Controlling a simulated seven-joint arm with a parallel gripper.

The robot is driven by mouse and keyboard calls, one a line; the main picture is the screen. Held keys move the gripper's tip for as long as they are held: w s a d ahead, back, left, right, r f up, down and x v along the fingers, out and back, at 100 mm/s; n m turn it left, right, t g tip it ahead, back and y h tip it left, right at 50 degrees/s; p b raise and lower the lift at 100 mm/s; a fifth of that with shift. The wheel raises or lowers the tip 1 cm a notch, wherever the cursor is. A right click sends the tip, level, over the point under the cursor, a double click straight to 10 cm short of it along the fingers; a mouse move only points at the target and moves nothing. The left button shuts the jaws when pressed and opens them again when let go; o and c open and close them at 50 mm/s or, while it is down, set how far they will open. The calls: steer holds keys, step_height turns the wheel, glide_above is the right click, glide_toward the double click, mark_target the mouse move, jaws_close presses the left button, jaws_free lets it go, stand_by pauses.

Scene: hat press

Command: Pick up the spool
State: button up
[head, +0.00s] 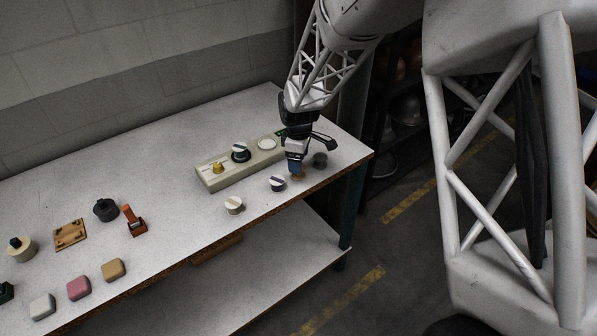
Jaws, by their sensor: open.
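My gripper (294,170) hangs pointing down near the right end of the white table, close to its front edge. It is open. A small tan-brown piece (299,178), likely the spool, shows just below the fingertips and is partly hidden by them. I cannot tell whether the fingers are around it or above it. A dark blue and white round piece (277,184) stands just left of the gripper. A dark grey round piece (320,160) stands just right of it. A cream round piece (234,205) sits farther left.
A long beige block (215,183) holding a yellow piece (218,167) and round parts lies behind the gripper. Several coloured blocks, a wooden board (70,234) and an orange tool (134,220) lie at the left.

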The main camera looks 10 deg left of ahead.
steer(key=shift+f, duration=2.1)
steer(key=c, duration=1)
